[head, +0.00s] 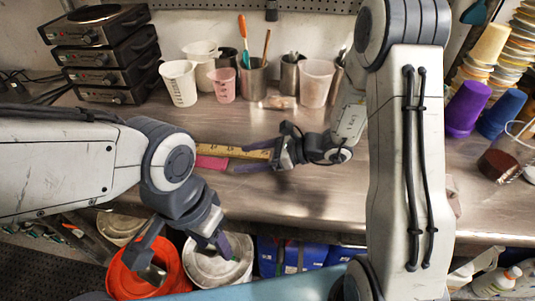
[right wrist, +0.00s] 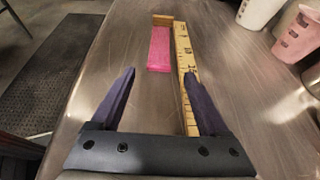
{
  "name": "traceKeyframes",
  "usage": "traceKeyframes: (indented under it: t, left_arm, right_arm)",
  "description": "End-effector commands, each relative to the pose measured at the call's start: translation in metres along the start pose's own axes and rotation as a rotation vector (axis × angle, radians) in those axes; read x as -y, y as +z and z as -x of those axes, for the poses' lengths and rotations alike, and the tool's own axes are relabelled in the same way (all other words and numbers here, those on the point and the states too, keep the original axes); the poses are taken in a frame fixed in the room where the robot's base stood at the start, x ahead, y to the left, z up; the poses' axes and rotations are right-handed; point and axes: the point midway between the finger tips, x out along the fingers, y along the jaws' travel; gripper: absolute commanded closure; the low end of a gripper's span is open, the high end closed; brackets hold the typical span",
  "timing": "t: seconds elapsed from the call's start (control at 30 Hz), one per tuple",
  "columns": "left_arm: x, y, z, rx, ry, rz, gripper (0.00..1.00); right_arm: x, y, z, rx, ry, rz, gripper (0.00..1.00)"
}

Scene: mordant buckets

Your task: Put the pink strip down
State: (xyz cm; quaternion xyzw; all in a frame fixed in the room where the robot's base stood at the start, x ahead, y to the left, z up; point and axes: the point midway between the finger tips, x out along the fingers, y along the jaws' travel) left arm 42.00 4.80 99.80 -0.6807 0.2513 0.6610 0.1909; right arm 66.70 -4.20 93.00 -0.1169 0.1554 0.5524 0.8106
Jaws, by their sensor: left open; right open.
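The pink strip (right wrist: 159,48) lies flat on the metal bench beside a yellow wooden ruler (right wrist: 182,58) with an end stop. In the head view the pink strip (head: 211,163) shows partly, at the left end of the ruler (head: 233,151). My right gripper (right wrist: 155,85) is open and empty, with the strip beyond its fingertips. One finger is over or close to the ruler; I cannot tell if they touch. In the head view my right gripper (head: 277,154) is at the ruler's right end. My left gripper (head: 186,262) is open and empty, above the buckets in front of the bench.
Measuring jugs (head: 179,83) and metal pots (head: 253,78) line the back. Stacked hotplates (head: 105,62) stand at back left.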

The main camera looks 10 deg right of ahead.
Motion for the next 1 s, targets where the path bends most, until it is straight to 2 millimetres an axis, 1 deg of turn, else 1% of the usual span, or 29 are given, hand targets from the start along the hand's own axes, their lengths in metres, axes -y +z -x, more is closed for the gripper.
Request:
traceKeyframes:
  t: [0.03, 0.2, 0.3, 0.4, 0.57, 1.0]
  left_arm:
    - [0.000, 0.000, -0.001, 0.000, 0.000, 0.000, 0.50]
    - [0.000, 0.000, -0.001, 0.000, 0.000, 0.000, 0.50]
    - [0.000, 0.000, -0.001, 0.000, 0.000, 0.000, 0.50]
    - [0.000, 0.000, -0.001, 0.000, 0.000, 0.000, 0.50]
    - [0.000, 0.000, -0.001, 0.000, 0.000, 0.000, 0.50]
    - [0.000, 0.000, -0.001, 0.000, 0.000, 0.000, 0.50]
  right_arm:
    - [0.001, 0.000, 0.013, 0.000, -0.007, -0.001, 0.22]
    - [0.001, 0.000, 0.047, -0.001, -0.005, -0.001, 0.22]
    - [0.001, 0.000, 0.060, 0.000, -0.004, -0.001, 0.22]
    - [0.000, 0.000, 0.068, -0.001, -0.002, -0.001, 0.22]
    - [-0.001, 0.000, 0.072, -0.001, 0.001, -0.002, 0.22]
    - [-0.001, 0.000, 0.072, -0.001, 0.001, -0.001, 0.22]
